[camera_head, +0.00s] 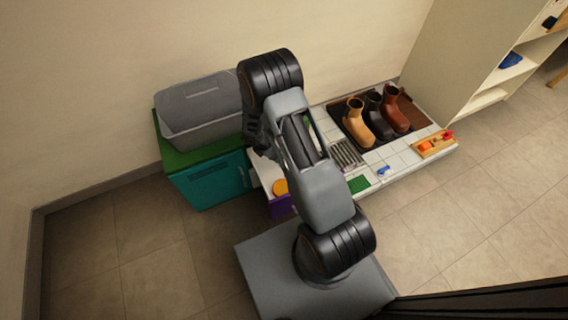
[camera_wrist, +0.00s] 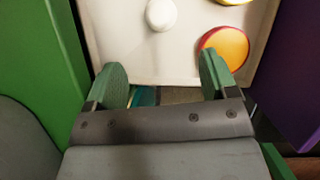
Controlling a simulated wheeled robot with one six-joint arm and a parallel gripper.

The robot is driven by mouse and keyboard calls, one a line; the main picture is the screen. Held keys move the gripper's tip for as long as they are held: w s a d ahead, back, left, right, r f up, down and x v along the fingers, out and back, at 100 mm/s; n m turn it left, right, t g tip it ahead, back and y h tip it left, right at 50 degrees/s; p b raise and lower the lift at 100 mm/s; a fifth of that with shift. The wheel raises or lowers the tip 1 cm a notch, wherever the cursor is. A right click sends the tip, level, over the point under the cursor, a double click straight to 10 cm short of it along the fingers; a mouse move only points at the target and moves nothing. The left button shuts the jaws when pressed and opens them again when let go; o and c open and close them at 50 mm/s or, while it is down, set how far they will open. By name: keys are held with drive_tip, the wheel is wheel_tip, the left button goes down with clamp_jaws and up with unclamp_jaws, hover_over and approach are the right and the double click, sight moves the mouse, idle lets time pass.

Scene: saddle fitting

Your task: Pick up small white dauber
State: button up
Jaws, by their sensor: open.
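A small white round object (camera_wrist: 160,14), which looks like the white dauber, sits on a pale tray-like surface (camera_wrist: 120,35) at the top of the wrist view. My gripper (camera_wrist: 164,76) is open and empty, with its two green fingers apart. The white object is ahead of the gap between the fingers and not touching them. In the head view my arm hides the gripper and the white object.
A red-rimmed orange disc (camera_wrist: 223,50) lies close ahead of the right finger. In the head view, a teal cabinet (camera_head: 212,182) carries a grey bin (camera_head: 198,112); boots (camera_head: 358,124) stand at right.

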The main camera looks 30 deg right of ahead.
drive_tip(key=b+x, duration=0.2)
drive_tip(key=x, duration=0.4)
drive_tip(key=shift+d+f, duration=0.15)
drive_tip(key=shift+f, duration=0.15)
drive_tip(key=shift+d+b+x, duration=0.2)
drive_tip(key=shift+b+x, duration=1.6)
drive_tip(key=shift+x, duration=1)
drive_tip(key=shift+r, duration=0.1)
drive_tip(key=shift+c, duration=0.2)
drive_tip(key=c, duration=1)
